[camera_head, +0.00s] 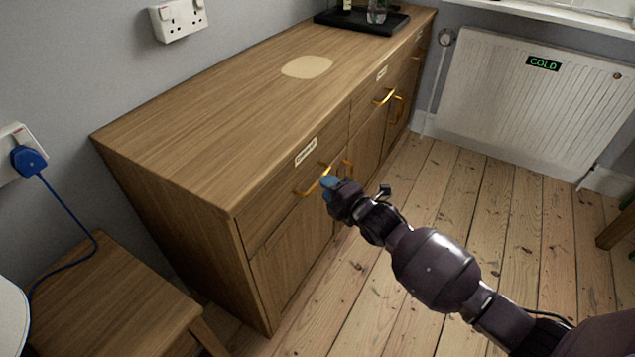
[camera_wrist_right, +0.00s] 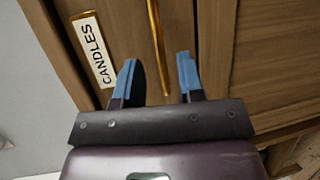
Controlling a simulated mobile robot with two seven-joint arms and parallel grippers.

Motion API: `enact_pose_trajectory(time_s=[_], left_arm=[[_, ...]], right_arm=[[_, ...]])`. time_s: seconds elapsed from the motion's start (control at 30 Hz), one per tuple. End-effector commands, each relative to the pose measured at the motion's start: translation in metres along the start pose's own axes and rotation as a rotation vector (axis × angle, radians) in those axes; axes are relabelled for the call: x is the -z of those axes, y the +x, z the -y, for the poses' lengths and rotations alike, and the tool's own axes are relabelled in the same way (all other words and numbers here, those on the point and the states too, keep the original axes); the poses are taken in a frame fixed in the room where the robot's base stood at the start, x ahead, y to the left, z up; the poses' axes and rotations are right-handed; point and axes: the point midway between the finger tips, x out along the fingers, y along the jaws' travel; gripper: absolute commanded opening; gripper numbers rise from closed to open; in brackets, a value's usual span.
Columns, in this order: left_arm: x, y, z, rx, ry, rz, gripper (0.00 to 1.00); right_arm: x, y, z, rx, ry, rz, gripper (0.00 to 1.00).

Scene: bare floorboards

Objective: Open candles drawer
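The candles drawer (camera_head: 272,209) is the near drawer of a wooden sideboard and looks shut. A white label (camera_head: 306,151) sits on its front; in the right wrist view the label (camera_wrist_right: 92,50) reads CANDLES. Its brass bar handle (camera_head: 308,190) also shows in the right wrist view (camera_wrist_right: 156,40). My right gripper (camera_head: 330,184) is at the handle's far end. In the right wrist view its blue fingertips (camera_wrist_right: 158,76) are apart, with the end of the handle between them in the picture. I cannot tell whether either finger touches it. My left gripper is not in view.
Farther drawers with brass handles (camera_head: 384,97) and cupboard doors share the sideboard front. A black tray (camera_head: 340,22) is on the far end of its top. A radiator (camera_head: 530,100) is on the far wall. A wooden stool (camera_head: 100,305) stands near left. Floorboards (camera_head: 450,200) before the sideboard are clear.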

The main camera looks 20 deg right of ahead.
Motion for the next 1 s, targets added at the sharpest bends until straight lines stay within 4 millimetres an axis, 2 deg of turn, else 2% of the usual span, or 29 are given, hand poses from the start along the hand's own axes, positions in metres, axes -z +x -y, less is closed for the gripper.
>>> enact_pose_trajectory(time_s=[0.1,0.3,0.5,0.77,1.0], left_arm=[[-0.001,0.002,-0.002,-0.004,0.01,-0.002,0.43],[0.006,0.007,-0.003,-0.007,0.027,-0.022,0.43],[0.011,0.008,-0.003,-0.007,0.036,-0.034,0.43],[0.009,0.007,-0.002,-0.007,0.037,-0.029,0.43],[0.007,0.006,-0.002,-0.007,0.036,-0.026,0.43]], right_arm=[[0.001,0.017,0.005,0.004,0.002,-0.001,0.36],[0.0,0.036,0.003,0.003,0.002,0.0,0.36],[0.0,0.043,0.0,0.0,0.001,0.0,0.36],[0.0,0.044,-0.001,-0.001,0.001,0.0,0.36],[0.0,0.044,0.0,-0.001,0.001,0.0,0.0]])
